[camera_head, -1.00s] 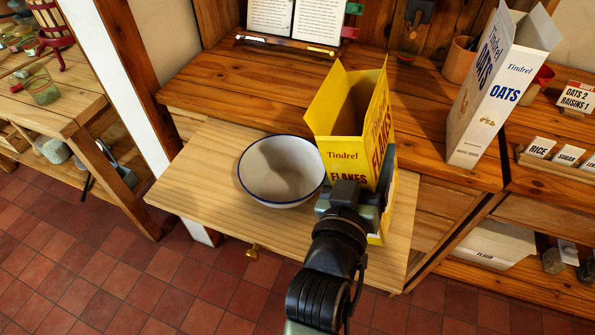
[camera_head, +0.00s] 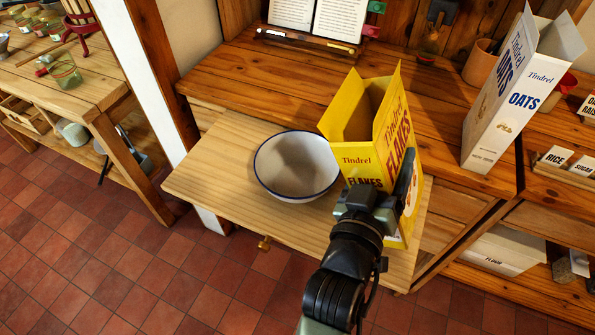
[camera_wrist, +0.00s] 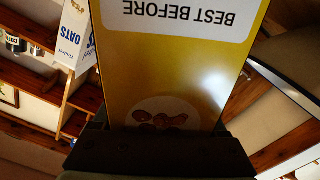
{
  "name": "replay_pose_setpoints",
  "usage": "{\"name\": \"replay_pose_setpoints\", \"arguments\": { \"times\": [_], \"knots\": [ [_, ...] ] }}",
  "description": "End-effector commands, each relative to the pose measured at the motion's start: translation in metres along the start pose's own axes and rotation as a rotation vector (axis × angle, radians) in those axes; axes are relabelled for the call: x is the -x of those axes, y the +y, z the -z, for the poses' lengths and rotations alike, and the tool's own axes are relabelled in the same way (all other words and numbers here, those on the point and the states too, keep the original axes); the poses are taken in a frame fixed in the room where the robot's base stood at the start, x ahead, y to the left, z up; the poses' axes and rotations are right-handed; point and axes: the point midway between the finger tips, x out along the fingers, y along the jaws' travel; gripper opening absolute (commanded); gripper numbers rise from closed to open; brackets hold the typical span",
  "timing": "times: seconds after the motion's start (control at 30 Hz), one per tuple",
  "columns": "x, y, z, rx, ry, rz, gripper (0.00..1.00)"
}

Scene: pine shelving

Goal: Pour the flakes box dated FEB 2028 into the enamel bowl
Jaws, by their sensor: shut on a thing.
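The yellow Tindrel flakes box (camera_head: 362,160) stands upright with its top flaps open, on or just above the pale pull-out board. My gripper (camera_head: 385,197) is shut on its lower part from the front. In the wrist view the box (camera_wrist: 170,70) fills the middle, upside down, with "BEST BEFORE" on a white panel; the date itself is out of the picture. The white enamel bowl (camera_head: 297,165) with a blue rim sits on the board, left of the box and close to it. I see nothing in the bowl.
The pale board (camera_head: 225,165) is clear left of the bowl. A white Tindrel oats box (camera_head: 508,110) stands open on the counter (camera_head: 240,70) at right. A book stand (camera_head: 310,40) is behind. Rice and sugar labels (camera_head: 565,160) stand far right.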

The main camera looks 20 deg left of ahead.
Motion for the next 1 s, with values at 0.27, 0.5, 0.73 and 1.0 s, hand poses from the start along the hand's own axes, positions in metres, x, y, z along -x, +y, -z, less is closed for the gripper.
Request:
{"name": "replay_pose_setpoints", "arguments": {
  "times": [0.27,0.5,0.73,1.0],
  "knots": [
    [0.0,0.005,-0.005,0.092,0.0,0.001,0.15],
    [0.0,0.006,-0.007,0.111,0.001,0.0,0.15],
    [0.0,0.006,-0.008,0.128,0.0,0.0,0.15],
    [0.0,0.005,-0.014,0.235,0.001,0.0,0.15]
  ]
}}
